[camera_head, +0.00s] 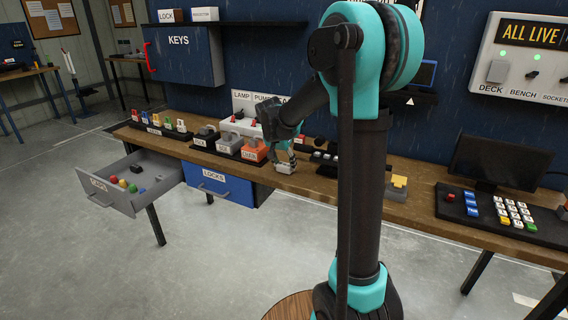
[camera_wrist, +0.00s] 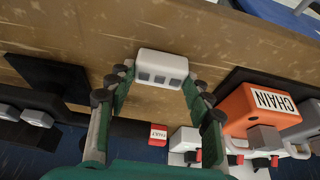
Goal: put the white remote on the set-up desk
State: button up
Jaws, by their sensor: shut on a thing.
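The white remote (camera_wrist: 161,66) is a small white block with several dark grey buttons. My gripper (camera_wrist: 160,80) is shut on it, one finger at each end, in the wrist view. In the head view my gripper (camera_head: 284,158) is over the front part of the long wooden desk (camera_head: 345,192), with the white remote (camera_head: 285,168) between its fingers. I cannot tell whether the remote touches the desk top. No label shows which desk is the set-up desk.
An orange CHAIN block (camera_head: 254,151) stands just left of my gripper. An open grey drawer (camera_head: 128,197) with coloured caps juts out at left, beside a blue LOCKS drawer (camera_head: 217,186). A monitor (camera_head: 499,166) and a key panel (camera_head: 500,213) stand at right.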

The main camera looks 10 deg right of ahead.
jog(key=o, duration=1.1)
jog(key=shift+f, duration=0.1)
jog(key=v, duration=1.2)
jog(key=s+d+f+n+y, duration=0.1)
jog(key=s+d+f+n, duration=0.2)
jog(key=s+f, duration=0.7)
jog(key=s+d+f+n+y, duration=0.1)
jog(key=s+d+f+n, duration=0.3)
jog(key=s+f, duration=0.6)
jog(key=s, duration=0.6)
jog(key=shift+f+y, duration=0.2)
jog(key=shift+y, duration=0.2)
jog(key=shift+s, duration=0.1)
